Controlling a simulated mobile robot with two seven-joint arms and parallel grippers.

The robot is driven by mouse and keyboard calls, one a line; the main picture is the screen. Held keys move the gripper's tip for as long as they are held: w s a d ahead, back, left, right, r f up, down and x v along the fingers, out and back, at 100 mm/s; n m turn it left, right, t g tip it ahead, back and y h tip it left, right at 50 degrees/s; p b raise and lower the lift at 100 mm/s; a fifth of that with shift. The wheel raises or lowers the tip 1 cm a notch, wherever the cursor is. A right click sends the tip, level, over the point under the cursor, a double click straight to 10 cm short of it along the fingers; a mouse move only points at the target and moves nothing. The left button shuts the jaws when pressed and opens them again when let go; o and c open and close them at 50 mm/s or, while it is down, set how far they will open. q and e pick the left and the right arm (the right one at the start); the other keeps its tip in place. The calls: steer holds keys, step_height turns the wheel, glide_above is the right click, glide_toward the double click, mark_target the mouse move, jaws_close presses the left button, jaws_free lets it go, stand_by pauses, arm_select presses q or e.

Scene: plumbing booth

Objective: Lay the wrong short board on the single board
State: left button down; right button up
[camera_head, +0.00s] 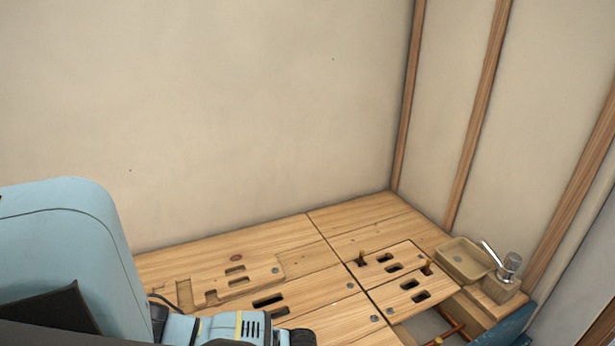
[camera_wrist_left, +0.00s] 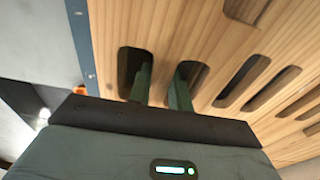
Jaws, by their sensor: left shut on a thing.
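My left gripper (camera_wrist_left: 161,88) shows in the left wrist view. Its two fingers reach into two neighbouring slots of a pale wooden board (camera_wrist_left: 215,42) and are shut on the strip of wood between them. The board has several rounded slots and runs past the view's edges. I cannot tell which board it is. In the head view the floor is made of wooden boards (camera_head: 320,291), some with dark slots. Two short slotted boards (camera_head: 385,259) lie side by side at the right. My right gripper is not in view.
A tan tray (camera_head: 463,259) and a metal fitting (camera_head: 509,268) on wooden blocks stand at the right. Copper pipe (camera_head: 447,335) shows in an opening at the bottom. Walls close off the back and right.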

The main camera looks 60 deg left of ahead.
arm_select(q)
steer(key=shift+s+f, duration=0.2)
steer(key=shift+s, duration=0.05)
steer(key=shift+s+p, duration=0.1)
steer(key=shift+p, duration=0.2)
steer(key=shift+s+f, duration=0.2)
steer(key=shift+f, duration=0.1)
stand_by(0.4)
steer(key=c, duration=1.5)
jaws_free()
steer(key=shift+f, duration=0.1)
steer(key=shift+o, duration=1.2)
steer(key=shift+w, duration=0.15)
steer(key=shift+o, duration=0.3)
steer(key=shift+w, duration=0.1)
steer(key=shift+r, duration=0.25)
